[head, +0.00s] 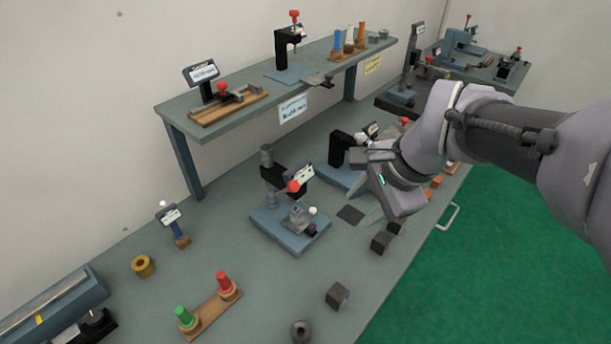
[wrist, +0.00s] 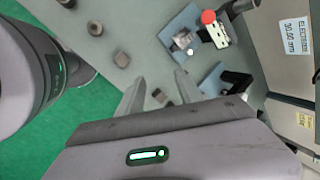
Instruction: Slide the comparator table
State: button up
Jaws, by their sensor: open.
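A comparator stand with a blue base (head: 290,232) stands mid-bench in the head view, with a post, a red knob (head: 293,186) and a tilted display. A small grey table (head: 298,219) with a white ball knob (head: 312,210) sits on its base. In the wrist view this stand is at the upper right, with its red knob (wrist: 208,17) and small table (wrist: 182,39). My gripper (wrist: 158,92) is open and empty, to the right of the stand in the head view and apart from it. My wrist partly hides the fingers there.
A second stand with a black arm (head: 342,150) is behind the comparator, close to my gripper. Dark blocks (head: 338,296) lie near the front edge. Red and green plugs stand on a wooden strip (head: 212,312). A raised shelf (head: 230,112) runs along the back. Bench left of the comparator is fairly clear.

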jog(key=w+f+m+g+p, duration=0.1)
jog(key=w+f+m+p, duration=0.15)
jog(key=w, duration=0.35)
jog(key=m+g+y, duration=0.1)
jog(key=m, duration=0.4)
send_near(312, 226)
jog(key=shift+m, duration=0.25)
jog(key=b+x, duration=0.4)
jog(key=x, duration=0.4)
jog(key=shift+f, duration=0.1)
grip_shut()
